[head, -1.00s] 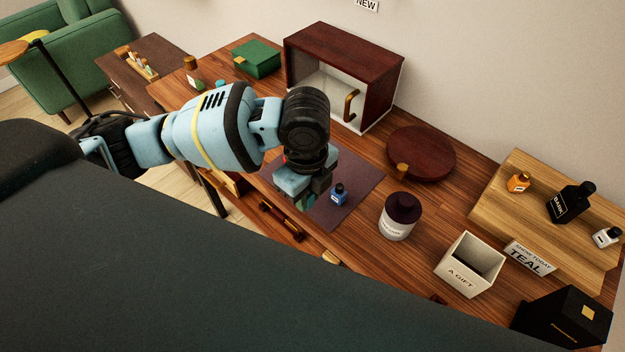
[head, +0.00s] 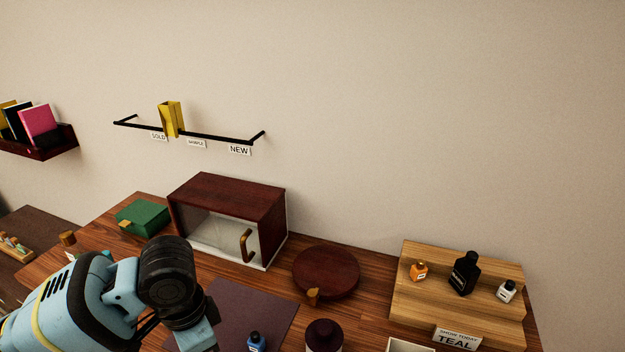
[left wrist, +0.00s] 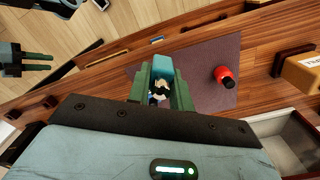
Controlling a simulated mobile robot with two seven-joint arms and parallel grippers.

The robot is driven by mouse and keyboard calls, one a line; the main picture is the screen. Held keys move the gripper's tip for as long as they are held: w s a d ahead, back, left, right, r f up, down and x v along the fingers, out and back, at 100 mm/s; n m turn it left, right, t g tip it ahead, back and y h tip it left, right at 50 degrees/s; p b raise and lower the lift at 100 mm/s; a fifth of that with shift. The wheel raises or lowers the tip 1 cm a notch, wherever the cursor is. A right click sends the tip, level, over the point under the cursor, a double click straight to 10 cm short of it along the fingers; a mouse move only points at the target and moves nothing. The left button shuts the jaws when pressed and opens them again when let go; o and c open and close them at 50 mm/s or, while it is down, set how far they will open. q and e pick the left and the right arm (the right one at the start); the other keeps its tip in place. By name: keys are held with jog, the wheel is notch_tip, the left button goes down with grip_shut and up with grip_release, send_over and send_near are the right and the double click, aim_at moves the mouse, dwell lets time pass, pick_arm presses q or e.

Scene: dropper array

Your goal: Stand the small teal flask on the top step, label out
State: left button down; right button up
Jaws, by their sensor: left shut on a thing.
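My left gripper (left wrist: 163,88) is shut on the small teal flask (left wrist: 162,66), which sits between its green fingers above the purple mat. The flask's label side cannot be made out. In the head view the left wrist is at the lower left, with the fingertips out of frame. The wooden stepped stand (head: 417,253) is at the right against the wall, holding an orange flask (head: 418,271), a black flask (head: 465,277) and a white flask (head: 507,292). A sign (head: 457,339) reading "SHOW TODAY TEAL" stands at its front. My right gripper (left wrist: 50,62) shows at the left wrist view's left edge.
A wall rail (head: 215,137) hangs above.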

pick_arm(q)
jog(key=n, duration=0.2)
jog(key=a+r+n, duration=0.1)
jog(key=n, duration=0.2)
jog(key=shift+s+a+r, duration=0.1)
jog(key=shift+a, duration=0.1)
jog(key=n, duration=0.2)
jog(key=a+r+n, duration=0.1)
jog(key=n, duration=0.2)
jog(key=shift+s+a+r, duration=0.1)
jog(key=shift+a+r, duration=0.05)
jog(key=shift+a, duration=0.05)
